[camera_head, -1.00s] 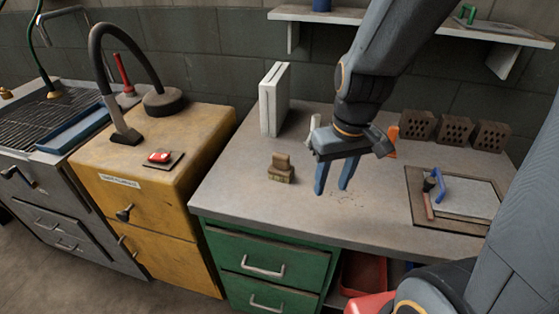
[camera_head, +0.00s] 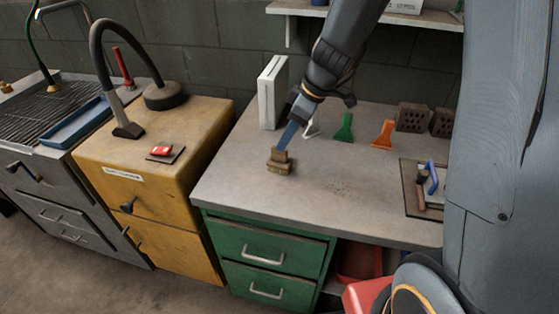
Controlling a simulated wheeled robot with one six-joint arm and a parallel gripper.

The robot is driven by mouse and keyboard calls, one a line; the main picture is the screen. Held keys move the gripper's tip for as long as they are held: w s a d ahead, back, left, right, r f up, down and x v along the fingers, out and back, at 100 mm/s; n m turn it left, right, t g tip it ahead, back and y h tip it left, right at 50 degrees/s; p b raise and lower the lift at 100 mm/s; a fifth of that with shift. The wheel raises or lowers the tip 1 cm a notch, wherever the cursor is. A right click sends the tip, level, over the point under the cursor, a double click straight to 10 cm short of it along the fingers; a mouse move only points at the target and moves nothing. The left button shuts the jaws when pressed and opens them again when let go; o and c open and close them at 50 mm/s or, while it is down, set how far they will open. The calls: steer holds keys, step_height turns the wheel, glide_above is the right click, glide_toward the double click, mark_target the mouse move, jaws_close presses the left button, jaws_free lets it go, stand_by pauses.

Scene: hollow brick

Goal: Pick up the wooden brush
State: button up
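The wooden brush (camera_head: 279,167), a small brown block with a raised grip on top, stands on the grey worktop (camera_head: 235,190) towards its left side. My gripper (camera_head: 284,147) reaches down to it from the upper right, its blue fingertips at the top of the brush. The fingers overlap in this view, so I cannot tell whether they are closed on the brush or apart around it. The brush appears to rest on the worktop.
Behind it stand a white upright binder-like object (camera_head: 271,92), a green tool (camera_head: 344,128) and an orange tool (camera_head: 383,134). Hollow bricks (camera_head: 413,118) stand at the back right. A board with a blue-handled tool (camera_head: 433,178) lies at right. The worktop's front middle is clear.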

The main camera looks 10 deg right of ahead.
mark_target(279, 159)
steer(key=shift+s+p+x, duration=0.2)
steer(key=shift+p+x, duration=0.3)
steer(key=shift+x, duration=0.95)
steer(key=shift+s+p+x, duration=0.25)
steer(key=shift+p+x, duration=0.2)
steer(key=shift+x, duration=1)
steer(key=shift+a, duration=0.1)
jaws_close()
